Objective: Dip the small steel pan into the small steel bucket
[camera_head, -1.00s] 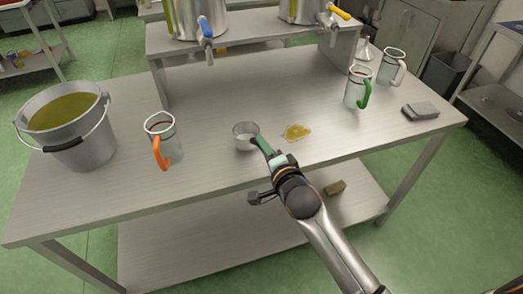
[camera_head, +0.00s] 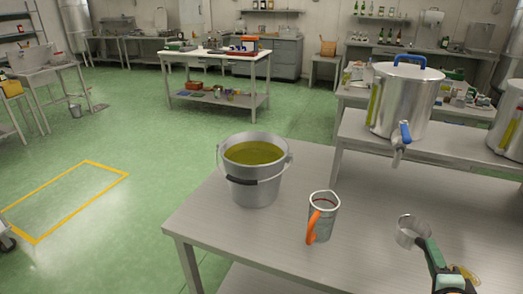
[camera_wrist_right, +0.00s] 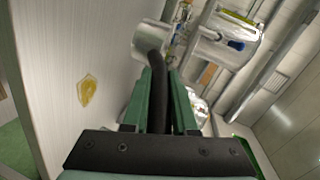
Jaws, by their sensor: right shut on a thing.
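The small steel pan (camera_head: 408,238) is at the right of the head view, over or on the steel table; I cannot tell whether it touches. My right gripper (camera_head: 434,254) is shut on its dark handle. The right wrist view shows the pan (camera_wrist_right: 149,36) beyond the fingers (camera_wrist_right: 158,100), with the black handle between them. The steel bucket (camera_head: 254,190) stands upright near the table's far left corner, holding yellow-green liquid, its bail handle hanging at the front. The pan is right of the bucket and apart from it. My left gripper is not in view.
A steel mug (camera_head: 325,221) with an orange handle stands between bucket and pan. A yellow puddle (camera_wrist_right: 87,90) lies on the table near the gripper. A steel tank (camera_head: 402,100) with a blue tap stands on the raised shelf behind. Table (camera_head: 270,240) is bare in front of the bucket.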

